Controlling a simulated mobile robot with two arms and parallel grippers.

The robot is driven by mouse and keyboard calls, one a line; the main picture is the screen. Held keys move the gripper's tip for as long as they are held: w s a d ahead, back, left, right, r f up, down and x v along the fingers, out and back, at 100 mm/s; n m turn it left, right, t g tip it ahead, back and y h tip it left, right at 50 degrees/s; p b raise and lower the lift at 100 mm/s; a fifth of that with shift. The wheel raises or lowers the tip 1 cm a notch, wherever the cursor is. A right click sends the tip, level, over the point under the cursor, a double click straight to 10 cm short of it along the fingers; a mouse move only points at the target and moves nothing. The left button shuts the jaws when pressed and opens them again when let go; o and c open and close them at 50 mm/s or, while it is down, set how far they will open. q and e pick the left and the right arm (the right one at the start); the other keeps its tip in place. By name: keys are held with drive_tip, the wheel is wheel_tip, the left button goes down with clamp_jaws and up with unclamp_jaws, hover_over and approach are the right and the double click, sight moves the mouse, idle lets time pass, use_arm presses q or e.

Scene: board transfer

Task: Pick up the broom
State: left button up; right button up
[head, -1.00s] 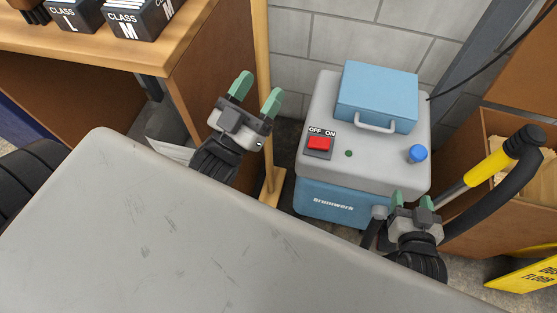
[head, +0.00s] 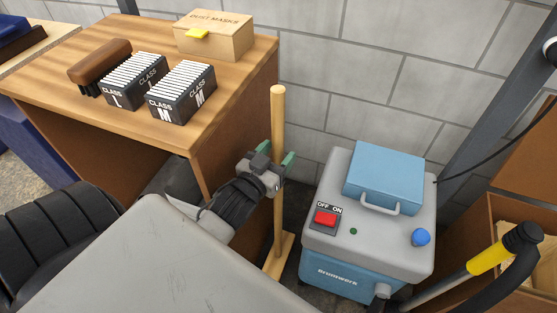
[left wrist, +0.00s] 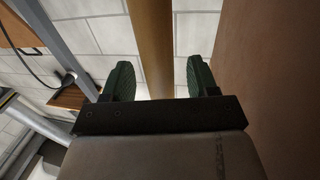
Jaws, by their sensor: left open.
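The broom's pale wooden handle (head: 278,120) stands upright beside the desk, with its wooden head (head: 279,257) on the floor. My left gripper (head: 278,155) is open at the upper part of the handle, with one green fingertip on each side of it in the head view. In the left wrist view the handle (left wrist: 152,45) runs between the two open fingers (left wrist: 156,80), with a gap on both sides. How deep it sits between them is hard to tell. My right gripper is not in view.
A wooden desk (head: 225,130) with filter boxes, a brown brush (head: 100,62) and a dust mask box (head: 213,38) stands left of the handle. A grey-and-blue vacuum (head: 325,240) stands close on the right. A block wall (head: 340,75) is behind.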

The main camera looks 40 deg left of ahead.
use_arm(q)
drive_tip(key=shift+w+f, duration=0.1)
drive_tip(key=shift+w, duration=1.1)
drive_tip(key=c, duration=0.9)
drive_tip(key=shift+c, duration=0.4)
drive_tip(key=shift+r, duration=0.2)
